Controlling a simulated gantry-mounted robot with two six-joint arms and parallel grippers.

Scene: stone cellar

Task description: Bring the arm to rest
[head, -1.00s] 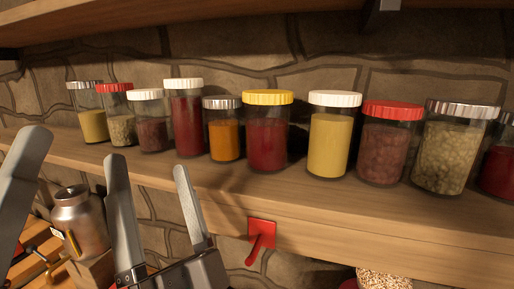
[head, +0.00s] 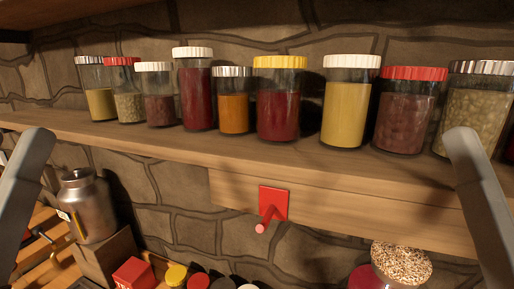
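A grey, rounded part of mine stands at the left edge, and a similar one stands at the right edge, partly in front of the shelf.
A red wall lever (head: 273,204) sits on the shelf's front board. A metal can (head: 87,208) stands lower left, near a red box (head: 134,273). Several jar lids and a seed-filled container (head: 401,264) are at the bottom. The space before the shelf's middle is clear.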

